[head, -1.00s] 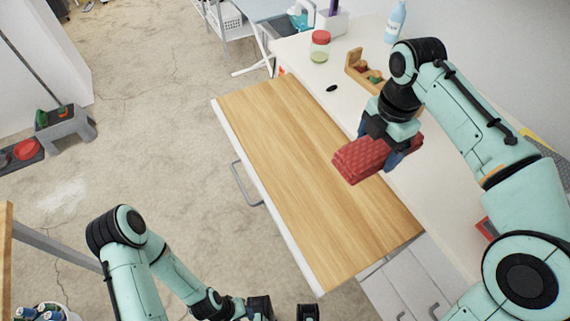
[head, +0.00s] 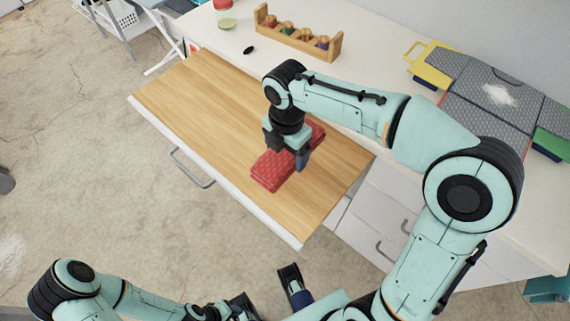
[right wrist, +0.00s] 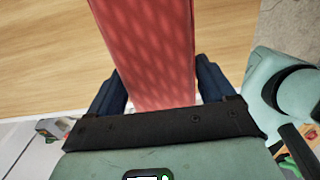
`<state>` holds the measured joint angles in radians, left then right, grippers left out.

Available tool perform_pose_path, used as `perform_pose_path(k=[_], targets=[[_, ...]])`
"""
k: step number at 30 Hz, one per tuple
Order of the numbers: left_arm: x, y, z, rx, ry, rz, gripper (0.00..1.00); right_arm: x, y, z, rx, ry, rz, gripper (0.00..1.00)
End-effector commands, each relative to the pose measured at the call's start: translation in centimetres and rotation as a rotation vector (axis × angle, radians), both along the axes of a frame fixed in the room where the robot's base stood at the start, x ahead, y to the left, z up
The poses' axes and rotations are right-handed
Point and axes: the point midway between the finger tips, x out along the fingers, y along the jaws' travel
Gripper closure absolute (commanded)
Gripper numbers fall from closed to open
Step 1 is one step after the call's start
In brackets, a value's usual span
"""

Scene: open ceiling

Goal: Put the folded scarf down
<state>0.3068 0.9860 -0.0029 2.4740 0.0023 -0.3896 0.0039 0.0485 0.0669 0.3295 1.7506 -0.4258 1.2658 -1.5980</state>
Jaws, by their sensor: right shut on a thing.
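The folded red scarf (head: 272,172) is over the pull-out wooden board (head: 200,105). It looks flat and very low over the wood; I cannot tell whether it touches. My right gripper (head: 288,155) points down and is shut on the scarf, with fingers on both sides. In the right wrist view, the scarf (right wrist: 150,50) sits between the two dark blue fingers (right wrist: 158,92), with wood behind it. My left gripper (head: 268,292) is at the bottom of the head view. Its fingers are apart, with nothing seen between them.
The white counter (head: 350,90) runs behind the board. It holds a wooden rack (head: 298,36) of spools, a red-lidded jar (head: 225,14), a small black object (head: 248,50) and a grey folding case (head: 490,95). The board's left part is clear.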

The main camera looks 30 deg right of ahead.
Motion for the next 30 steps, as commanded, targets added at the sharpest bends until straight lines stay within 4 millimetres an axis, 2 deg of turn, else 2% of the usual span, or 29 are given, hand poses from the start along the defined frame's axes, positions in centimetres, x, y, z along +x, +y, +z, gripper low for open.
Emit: perform_pose_path(k=[1, 7, 12, 15, 27, 28, 29, 30], targets=[[0.0, 0.0, -0.2, 0.0, -0.002, 0.0, 0.57, 0.0, 0.0, -0.9, 0.0, 0.001, 0.0, 0.51], [0.2, 0.0, -0.4, 0.001, -0.007, 0.001, 0.57, 0.0, -0.1, -2.6, -0.001, 0.0, 0.0, 0.51], [0.3, 0.0, -0.9, 0.002, -0.014, 0.002, 0.57, 0.0, 0.0, -5.2, -0.001, 0.002, 0.0, 0.51], [0.4, 0.0, -1.0, 0.003, -0.018, 0.004, 0.57, 0.0, 0.0, -6.1, -0.001, -0.001, 0.0, 0.51], [0.5, 0.0, -1.1, 0.003, -0.02, 0.004, 0.57, 0.0, 0.0, -6.6, -0.001, -0.001, 0.0, 0.51], [0.5, 0.0, -1.1, 0.003, -0.02, 0.004, 0.57, 0.0, 0.0, -6.6, -0.001, -0.001, 0.0, 0.14], [0.5, 0.0, -1.0, 0.003, -0.02, 0.004, 0.57, 0.0, 0.0, -6.6, -0.001, -0.001, 0.0, 0.04], [0.5, 0.0, -1.0, 0.003, -0.02, 0.004, 0.57, 0.0, 0.0, -6.5, -0.001, -0.001, 0.0, 0.0]])
